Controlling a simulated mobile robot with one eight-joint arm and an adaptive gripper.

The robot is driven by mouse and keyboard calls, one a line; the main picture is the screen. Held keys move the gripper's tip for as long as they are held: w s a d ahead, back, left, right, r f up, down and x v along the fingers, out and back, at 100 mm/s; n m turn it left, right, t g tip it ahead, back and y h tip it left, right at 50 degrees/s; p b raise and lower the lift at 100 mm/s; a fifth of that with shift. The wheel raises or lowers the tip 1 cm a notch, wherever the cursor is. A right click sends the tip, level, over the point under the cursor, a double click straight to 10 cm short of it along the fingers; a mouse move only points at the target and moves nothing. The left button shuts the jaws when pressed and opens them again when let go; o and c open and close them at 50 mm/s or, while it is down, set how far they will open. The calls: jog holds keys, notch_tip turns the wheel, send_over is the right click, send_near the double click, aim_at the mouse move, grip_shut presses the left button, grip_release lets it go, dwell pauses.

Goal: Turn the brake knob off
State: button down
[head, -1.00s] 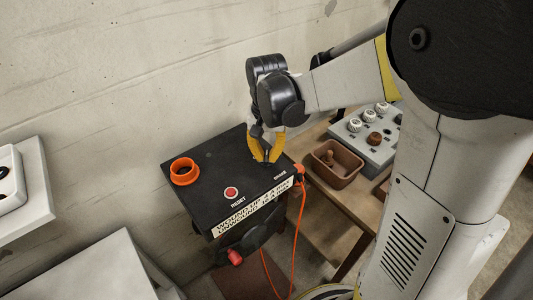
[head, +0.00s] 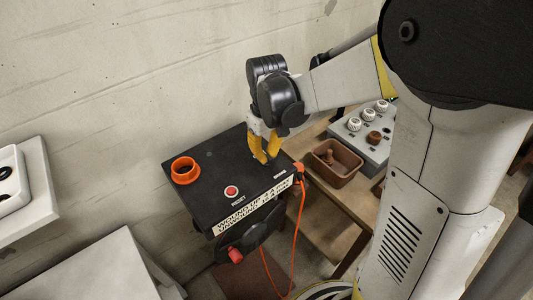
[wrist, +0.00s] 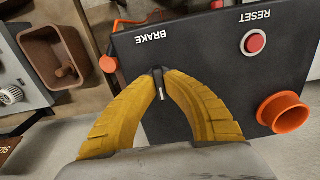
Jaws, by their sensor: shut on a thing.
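The black box (head: 215,207) stands against the wall, with RESET and BRAKE lettered on its top. The brake knob (wrist: 158,81) is small and black with a white mark, beside the BRAKE label in the wrist view. My gripper (head: 265,158) points down over the box's right part. Its yellow fingers also show in the wrist view (wrist: 160,76), with their tips closed on the two sides of the knob. The white mark runs nearly up and down in the wrist picture. In the head view the fingers hide the knob.
A red reset button (head: 231,191) and an orange ring (head: 185,170) are on the box top. An orange cable (head: 301,207) hangs at its right corner. A brown bin (head: 335,168) and a grey panel with knobs (head: 377,132) sit on the bench to the right.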

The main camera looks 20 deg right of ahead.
aim_at(267, 155)
dwell(0.3)
jog(key=c, duration=1.5)
grip_release()
jog(key=shift+r, duration=0.1)
notch_tip(267, 155, up, 12)
jog(key=shift+f, duration=0.1)
